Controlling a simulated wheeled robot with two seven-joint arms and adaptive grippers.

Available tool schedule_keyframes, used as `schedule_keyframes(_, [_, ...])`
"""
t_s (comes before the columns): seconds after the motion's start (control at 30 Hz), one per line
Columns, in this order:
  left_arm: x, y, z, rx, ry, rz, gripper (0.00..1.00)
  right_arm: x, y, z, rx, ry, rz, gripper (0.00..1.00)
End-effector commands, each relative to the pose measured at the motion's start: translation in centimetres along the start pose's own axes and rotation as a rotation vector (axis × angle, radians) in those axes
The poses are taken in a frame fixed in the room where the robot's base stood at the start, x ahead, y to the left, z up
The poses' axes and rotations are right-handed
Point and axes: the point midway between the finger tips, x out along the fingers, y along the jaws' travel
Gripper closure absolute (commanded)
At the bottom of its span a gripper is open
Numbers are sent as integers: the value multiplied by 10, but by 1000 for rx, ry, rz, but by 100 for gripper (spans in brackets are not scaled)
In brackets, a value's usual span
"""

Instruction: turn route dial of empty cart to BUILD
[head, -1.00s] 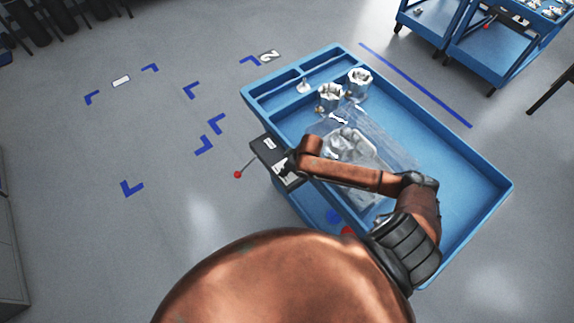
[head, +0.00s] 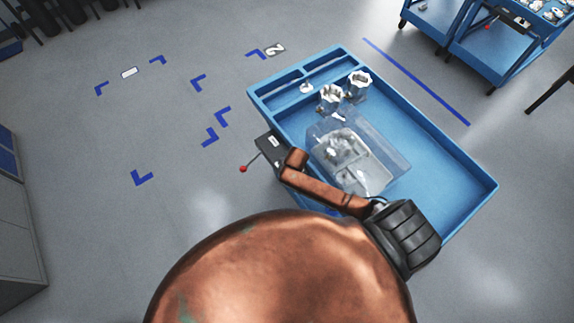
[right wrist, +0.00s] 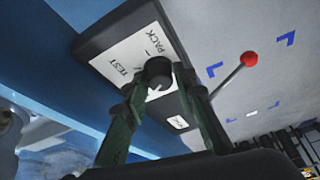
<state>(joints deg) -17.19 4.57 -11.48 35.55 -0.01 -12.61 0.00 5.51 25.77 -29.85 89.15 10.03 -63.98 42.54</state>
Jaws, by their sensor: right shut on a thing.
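The blue cart (head: 440,150) fills the right middle of the head view. Its route dial (right wrist: 158,73) is a dark round knob on a label plate (right wrist: 125,62) reading TEST and PACK in the right wrist view; I cannot see a BUILD label. A pale mark on the knob points to the lower left of that view. My right gripper (right wrist: 160,92) is shut on the dial, one dark green finger on each side. My left gripper is not in view.
A lever with a red ball (head: 243,169) sticks out beside the dial box (head: 269,147). The cart holds two metal housings (head: 331,96) and a clear tray (head: 396,157) with parts. Other blue carts (head: 505,55) stand at the upper right. Floor at left is clear, with blue corner marks.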

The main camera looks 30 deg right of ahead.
Motion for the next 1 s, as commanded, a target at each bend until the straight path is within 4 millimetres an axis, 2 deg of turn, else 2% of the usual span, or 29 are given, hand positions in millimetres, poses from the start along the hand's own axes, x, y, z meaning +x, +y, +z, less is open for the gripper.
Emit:
schedule_keyframes(0.47, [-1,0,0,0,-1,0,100,0,1,-1,13,2,6,99])
schedule_keyframes(0.5, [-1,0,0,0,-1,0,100,0,1,-1,12,2,6,73])
schedule_keyframes(0.73, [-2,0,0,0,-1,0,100,0,0,-1,12,1,5,57])
schedule_keyframes(1.0, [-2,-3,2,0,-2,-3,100,-1,0,0,12,1,5,57])
